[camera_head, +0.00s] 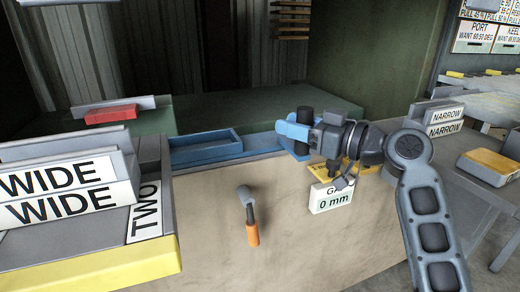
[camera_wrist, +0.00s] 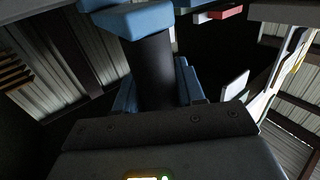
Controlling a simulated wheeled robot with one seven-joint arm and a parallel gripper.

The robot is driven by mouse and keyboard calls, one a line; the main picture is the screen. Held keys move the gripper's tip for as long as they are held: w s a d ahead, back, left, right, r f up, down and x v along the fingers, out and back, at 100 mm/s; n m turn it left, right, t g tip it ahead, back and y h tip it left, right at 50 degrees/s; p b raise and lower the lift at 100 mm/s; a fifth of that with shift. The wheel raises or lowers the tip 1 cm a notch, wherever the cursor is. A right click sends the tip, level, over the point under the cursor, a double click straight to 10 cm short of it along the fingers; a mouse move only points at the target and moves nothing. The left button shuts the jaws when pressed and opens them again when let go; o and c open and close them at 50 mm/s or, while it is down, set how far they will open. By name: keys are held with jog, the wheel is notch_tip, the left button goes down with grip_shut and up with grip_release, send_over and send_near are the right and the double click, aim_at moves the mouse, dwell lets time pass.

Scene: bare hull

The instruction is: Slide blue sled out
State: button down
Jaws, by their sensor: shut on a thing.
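My gripper (camera_head: 296,130) has blue fingers and is shut around a dark upright post. The post (camera_head: 304,114) stands on the blue sled (camera_head: 292,152), which is partly hidden behind my gripper at the right end of a blue-grey rail.
WIDE signs (camera_head: 65,195) and a red block (camera_head: 111,114) stand left. A bench with NARROW signs (camera_head: 445,122) is at right.

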jog(key=d, duration=0.2)
jog(key=w+d+b, duration=0.1)
jog(key=d, duration=0.1)
jog(key=shift+w+d, duration=0.2)
jog(key=shift+d, duration=0.2)
jog(key=c, duration=0.8)
grip_release()
jog(key=shift+v, duration=3.85)
